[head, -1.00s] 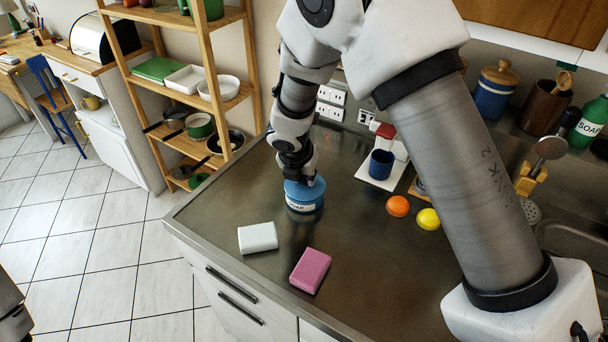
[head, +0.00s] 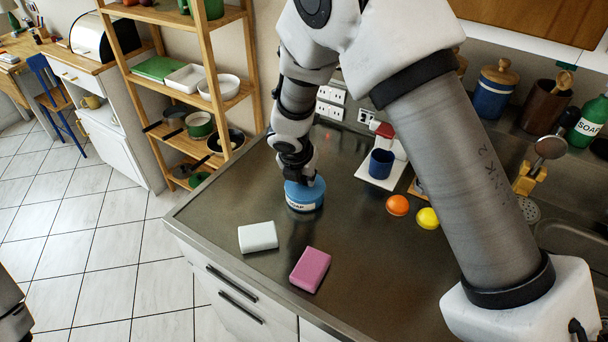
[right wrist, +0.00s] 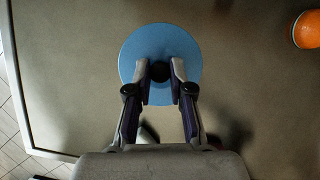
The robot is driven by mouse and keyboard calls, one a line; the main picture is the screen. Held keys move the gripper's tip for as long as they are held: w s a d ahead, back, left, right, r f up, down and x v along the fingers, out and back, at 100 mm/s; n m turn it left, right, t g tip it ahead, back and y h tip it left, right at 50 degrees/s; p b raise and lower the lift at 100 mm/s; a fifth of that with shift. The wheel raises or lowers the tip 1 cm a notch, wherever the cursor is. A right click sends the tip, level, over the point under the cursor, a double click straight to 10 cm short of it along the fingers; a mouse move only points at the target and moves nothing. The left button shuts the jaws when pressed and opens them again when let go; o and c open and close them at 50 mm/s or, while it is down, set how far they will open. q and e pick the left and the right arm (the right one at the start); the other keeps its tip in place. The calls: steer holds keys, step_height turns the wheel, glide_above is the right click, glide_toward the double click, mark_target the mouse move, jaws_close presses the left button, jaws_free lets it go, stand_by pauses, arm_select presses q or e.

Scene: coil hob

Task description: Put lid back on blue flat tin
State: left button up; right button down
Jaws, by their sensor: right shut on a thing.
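The blue flat tin (head: 306,206) with a white SOAP label stands upright on the metal counter. Its round blue lid (head: 313,188) is over the tin's top and looks in contact with it; I cannot tell if it is fully seated. My right gripper (head: 301,178) points down at the lid. In the right wrist view, the gripper (right wrist: 160,72) is shut on the dark knob in the middle of the lid (right wrist: 137,48). The tin's body is hidden under the lid there. The fingers of my left gripper do not show.
A white block (head: 258,237) and a pink block (head: 310,270) lie in front of the tin. The counter's left edge is close by.

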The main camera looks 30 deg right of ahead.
steer(key=c, duration=1)
jaws_free()
steer(key=shift+o, duration=0.2)
steer(key=o, duration=0.5)
steer(key=shift+r, duration=0.1)
step_height(320, 180, up, 7)
steer(key=p, duration=0.7)
steer(key=shift+p, duration=0.3)
jaws_close()
